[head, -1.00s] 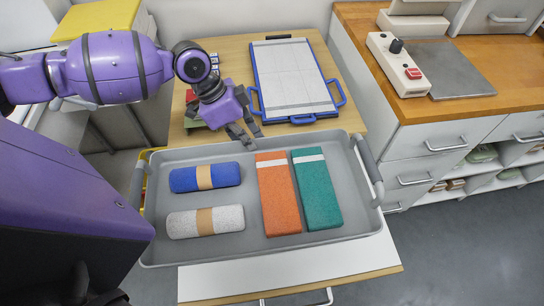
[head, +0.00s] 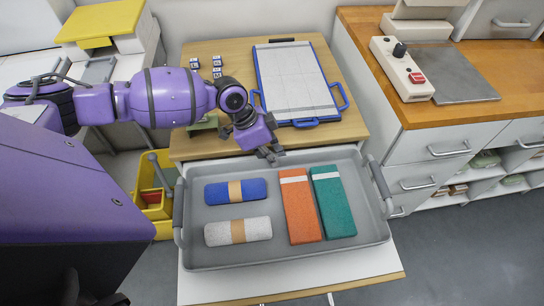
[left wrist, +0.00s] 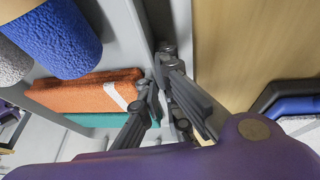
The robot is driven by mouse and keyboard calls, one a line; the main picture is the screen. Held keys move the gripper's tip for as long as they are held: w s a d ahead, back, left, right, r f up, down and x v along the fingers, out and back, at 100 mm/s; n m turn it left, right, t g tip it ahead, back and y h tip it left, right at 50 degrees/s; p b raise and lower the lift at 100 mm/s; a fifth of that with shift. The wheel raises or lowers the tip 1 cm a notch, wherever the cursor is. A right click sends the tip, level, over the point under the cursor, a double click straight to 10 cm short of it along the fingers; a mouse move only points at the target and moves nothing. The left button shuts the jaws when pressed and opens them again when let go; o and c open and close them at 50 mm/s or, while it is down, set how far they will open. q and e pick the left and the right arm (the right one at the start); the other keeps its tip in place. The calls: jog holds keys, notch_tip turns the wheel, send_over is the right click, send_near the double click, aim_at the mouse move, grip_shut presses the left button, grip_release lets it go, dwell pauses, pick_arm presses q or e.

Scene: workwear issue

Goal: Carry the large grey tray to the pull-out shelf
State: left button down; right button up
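The large grey tray (head: 330,249) is level over the white pull-out shelf (head: 290,284), which shows along the tray's front. I cannot tell whether its underside touches the shelf. In the tray lie a blue roll (head: 215,193), a white-grey roll (head: 220,234), an orange folded piece (head: 300,210) and a green one (head: 333,207). My left gripper (head: 268,153) is at the tray's far wall. In the left wrist view its fingers (left wrist: 168,105) straddle that wall and appear closed on it. My right gripper is not in view.
Behind the tray, a wooden top (head: 215,143) holds a blue-framed board (head: 296,80) and small labelled blocks (head: 194,62). A yellow bin (head: 150,200) stands left of the tray. A wooden counter with a control box (head: 402,70) and drawers are at the right.

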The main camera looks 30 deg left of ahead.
pick_arm(q)
jog(key=shift+d+r, duration=0.1)
jog(key=c, duration=2.3)
grip_release()
jog(key=shift+o, duration=0.2)
jog(key=v, duration=1.2)
jog(key=shift+s, duration=0.15)
